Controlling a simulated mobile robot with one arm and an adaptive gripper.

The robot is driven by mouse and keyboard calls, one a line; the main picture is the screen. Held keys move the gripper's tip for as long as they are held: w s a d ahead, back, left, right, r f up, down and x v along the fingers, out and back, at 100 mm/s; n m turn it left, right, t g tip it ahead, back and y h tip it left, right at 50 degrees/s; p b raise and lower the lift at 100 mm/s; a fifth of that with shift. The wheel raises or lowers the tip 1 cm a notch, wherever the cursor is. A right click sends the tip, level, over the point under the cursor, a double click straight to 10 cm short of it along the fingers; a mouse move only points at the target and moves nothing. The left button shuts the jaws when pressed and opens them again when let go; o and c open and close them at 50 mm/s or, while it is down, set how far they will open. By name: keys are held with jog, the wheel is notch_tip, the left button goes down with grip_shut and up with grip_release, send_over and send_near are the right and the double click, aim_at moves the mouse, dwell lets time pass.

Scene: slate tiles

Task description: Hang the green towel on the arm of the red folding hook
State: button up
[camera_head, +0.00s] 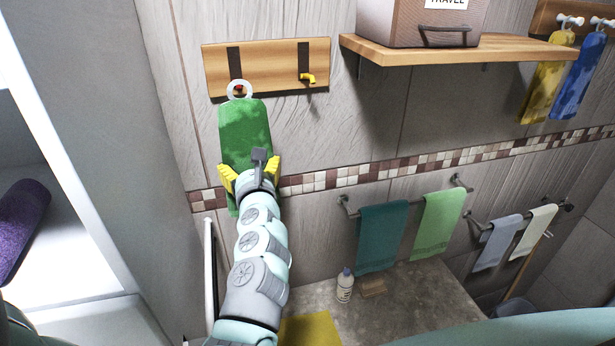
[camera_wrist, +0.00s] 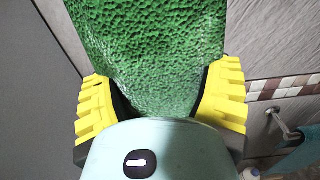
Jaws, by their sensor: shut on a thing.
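The green towel (camera_head: 244,133) hangs at the wooden hook board (camera_head: 268,62) on the tiled wall. A pale ring (camera_head: 239,89) at its top overlaps the red folding hook (camera_head: 238,91) on the board's left half. I cannot tell whether the ring is around the hook's arm or only in front of it. My gripper (camera_head: 249,170) is shut on the towel's lower part. In the wrist view the towel (camera_wrist: 150,50) fills the space between my yellow fingers (camera_wrist: 162,100). The ring and hook are outside the wrist view.
A yellow hook (camera_head: 308,78) is on the board's right half. A wooden shelf (camera_head: 520,50) with a travel case (camera_head: 420,22) juts out to the right. Towels hang on rails (camera_head: 402,205) lower right. A pale cabinet (camera_head: 150,130) stands close on the left.

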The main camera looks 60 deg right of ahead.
jog(key=shift+f+b+x, duration=0.2)
jog(key=shift+b+x, duration=0.4)
jog(key=shift+x, duration=0.8)
jog(key=shift+f+b+x, duration=0.25)
jog(key=shift+b+x, duration=0.3)
jog(key=shift+x, duration=0.8)
jog(key=shift+d, duration=0.1)
jog(key=o, duration=1.1)
jog(key=shift+c, duration=0.2)
jog(key=v, duration=1.2)
